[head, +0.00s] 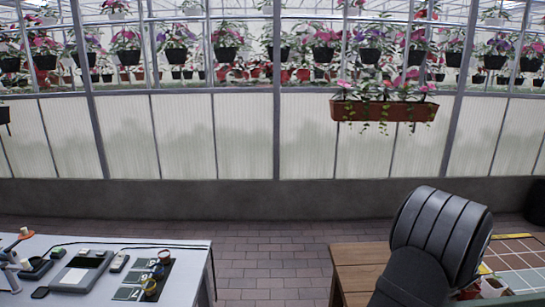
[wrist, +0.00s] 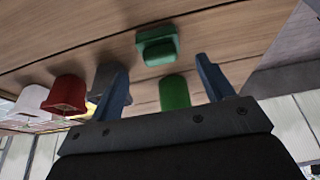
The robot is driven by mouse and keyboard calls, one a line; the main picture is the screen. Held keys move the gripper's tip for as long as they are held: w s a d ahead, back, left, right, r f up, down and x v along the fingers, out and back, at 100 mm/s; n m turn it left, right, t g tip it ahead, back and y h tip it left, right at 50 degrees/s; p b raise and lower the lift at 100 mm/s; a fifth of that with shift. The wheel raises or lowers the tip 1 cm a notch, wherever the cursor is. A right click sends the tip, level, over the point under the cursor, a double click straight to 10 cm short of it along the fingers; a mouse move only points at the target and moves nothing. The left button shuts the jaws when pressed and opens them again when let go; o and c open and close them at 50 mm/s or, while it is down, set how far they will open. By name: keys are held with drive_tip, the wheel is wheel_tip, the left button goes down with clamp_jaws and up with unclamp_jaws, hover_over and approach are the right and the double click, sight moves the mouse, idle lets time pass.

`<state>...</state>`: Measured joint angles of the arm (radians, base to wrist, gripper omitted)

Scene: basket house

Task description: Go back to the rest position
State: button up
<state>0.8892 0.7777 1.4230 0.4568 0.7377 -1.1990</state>
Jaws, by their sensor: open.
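My gripper (wrist: 161,64) shows in the wrist view with its two blue fingers spread apart and nothing held between them. Beyond the fingers is a wooden surface (wrist: 60,45) with several small objects. A green block-like piece (wrist: 157,46) lies above the gap between the fingertips in the picture. A green rounded piece (wrist: 174,92) shows between the fingers, nearer the gripper body; I cannot tell its distance. In the head view my dark arm rises at the lower right over a wooden table (head: 358,262); the gripper itself does not show there.
In the wrist view, a red cup-like object (wrist: 67,94) and a white one (wrist: 32,100) stand left of the fingers; a grey one (wrist: 103,80) is partly behind the left finger. In the head view, a white table (head: 190,255) with devices stands left, across a brick floor (head: 270,265).

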drive_tip(key=x, duration=0.6)
wheel_tip(320, 180, up, 11)
drive_tip(key=shift+f, duration=0.2)
drive_tip(key=w+a+n+y, duration=0.1)
drive_tip(key=w+a+n, duration=0.1)
drive_tip(key=w+a, duration=0.65)
drive_tip(key=w+a+n+y, duration=0.1)
drive_tip(key=w+a+n, duration=0.3)
drive_tip(key=a, duration=0.8)
drive_tip(key=w+a+n+y, duration=0.1)
drive_tip(key=w+a, duration=0.7)
drive_tip(key=a, duration=0.2)
drive_tip(key=a+n+g+y, duration=0.1)
drive_tip(key=a+n+g, duration=0.2)
drive_tip(key=a, duration=3.9)
drive_tip(key=n, duration=0.4)
drive_tip(key=shift+w+a, duration=0.15)
drive_tip(key=shift+w, duration=0.25)
drive_tip(key=shift+o, duration=0.5)
drive_tip(key=shift+r, duration=0.1)
